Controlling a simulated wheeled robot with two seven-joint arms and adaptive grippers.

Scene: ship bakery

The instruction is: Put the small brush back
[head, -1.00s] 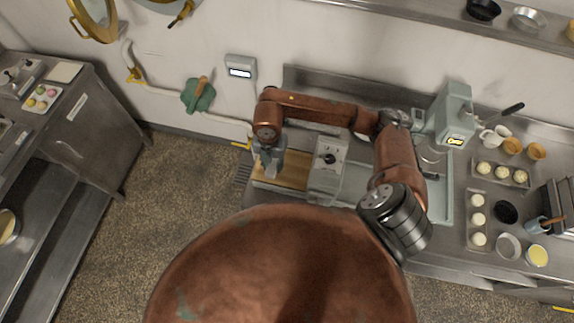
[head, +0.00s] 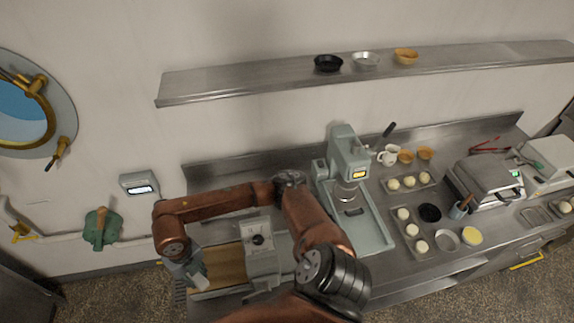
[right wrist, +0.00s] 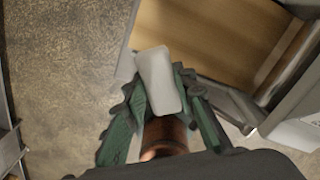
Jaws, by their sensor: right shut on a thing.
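My right gripper (head: 188,270) is at the left end of the wooden bed (head: 225,266) of a grey machine on the counter. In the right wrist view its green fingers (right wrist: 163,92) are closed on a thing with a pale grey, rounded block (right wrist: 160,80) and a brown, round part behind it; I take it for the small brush. The pale block also shows at the gripper in the head view (head: 200,277). The fingers hide part of it. A green piece with a brown handle (head: 101,228) hangs on the wall at left. My left gripper is not in view.
The grey machine's control box (head: 262,250) stands right of the bed. A mixer (head: 349,165), trays of pale buns (head: 408,181) and a pot with a brown-handled tool (head: 459,210) are further right. A wall shelf (head: 230,85) runs above. Open floor lies at lower left.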

